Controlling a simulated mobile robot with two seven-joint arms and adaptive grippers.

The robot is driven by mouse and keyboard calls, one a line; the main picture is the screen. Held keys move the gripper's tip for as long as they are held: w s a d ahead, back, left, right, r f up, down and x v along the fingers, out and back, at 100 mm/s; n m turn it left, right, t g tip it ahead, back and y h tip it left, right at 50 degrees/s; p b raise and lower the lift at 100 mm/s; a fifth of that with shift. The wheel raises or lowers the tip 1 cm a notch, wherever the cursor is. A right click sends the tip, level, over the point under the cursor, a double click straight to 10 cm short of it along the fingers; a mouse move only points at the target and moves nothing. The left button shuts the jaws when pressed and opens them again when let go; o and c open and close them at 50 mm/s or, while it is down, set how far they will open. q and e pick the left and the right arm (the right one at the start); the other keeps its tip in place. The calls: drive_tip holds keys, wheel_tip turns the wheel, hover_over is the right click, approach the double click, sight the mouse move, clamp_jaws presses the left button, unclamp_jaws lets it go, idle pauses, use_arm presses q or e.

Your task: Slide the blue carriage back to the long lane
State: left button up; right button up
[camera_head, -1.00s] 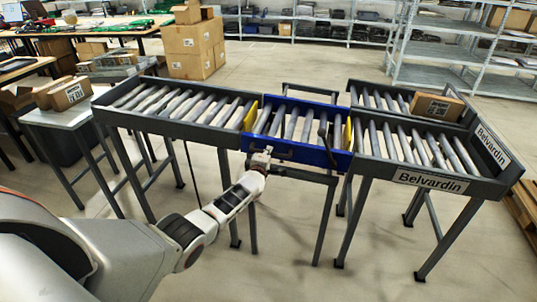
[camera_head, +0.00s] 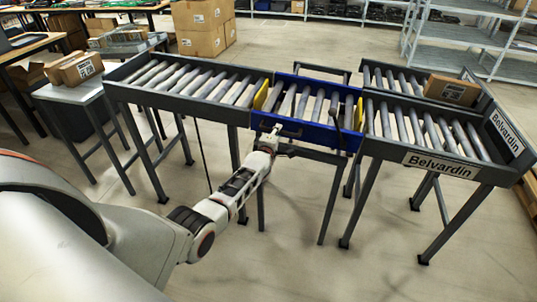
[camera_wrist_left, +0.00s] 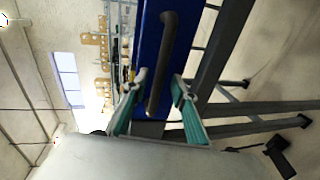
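The blue carriage (camera_head: 308,131), with rollers on top and yellow end plates, sits between the left roller lane (camera_head: 190,100) and the front right roller lane (camera_head: 425,150). A dark bar handle (camera_wrist_left: 168,50) is on its blue front face, which also fills the upper middle of the left wrist view (camera_wrist_left: 149,40). My left gripper (camera_head: 274,134) is at the handle's left part in the head view. In the left wrist view its two teal-padded fingers (camera_wrist_left: 159,88) are apart on either side of the handle's near end, with gaps showing. My right gripper is not in view.
A cardboard box (camera_head: 452,90) lies on the back right lane. A dark frame (camera_head: 322,67) extends behind the carriage. Table legs stand below the lanes. A white side table (camera_head: 70,92) with boxes is at left. The floor in front is clear.

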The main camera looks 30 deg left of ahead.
use_arm(q)
drive_tip(key=f+v, duration=0.2)
drive_tip(key=v, duration=1.1)
drive_tip(key=shift+s+f, duration=0.2)
drive_tip(key=shift+s, duration=0.15)
drive_tip(key=s+d+f+m+h, duration=0.2)
drive_tip(key=s+d+m+h, duration=0.2)
drive_tip(key=s+d+m, duration=0.45)
drive_tip(key=s+d+f+m+h, duration=0.3)
drive_tip(key=s+d+m+h, duration=0.1)
drive_tip(key=s+d+m, duration=0.5)
drive_tip(key=s+f+m+g+y, duration=0.1)
drive_tip(key=s+f+m+g, duration=0.3)
drive_tip(key=s, duration=1.2)
drive_tip(key=shift+s+a+f+m, duration=0.15)
drive_tip(key=shift+a+f+m, duration=0.3)
drive_tip(key=shift+f+m, duration=1.3)
drive_tip(key=shift+f+n, duration=0.3)
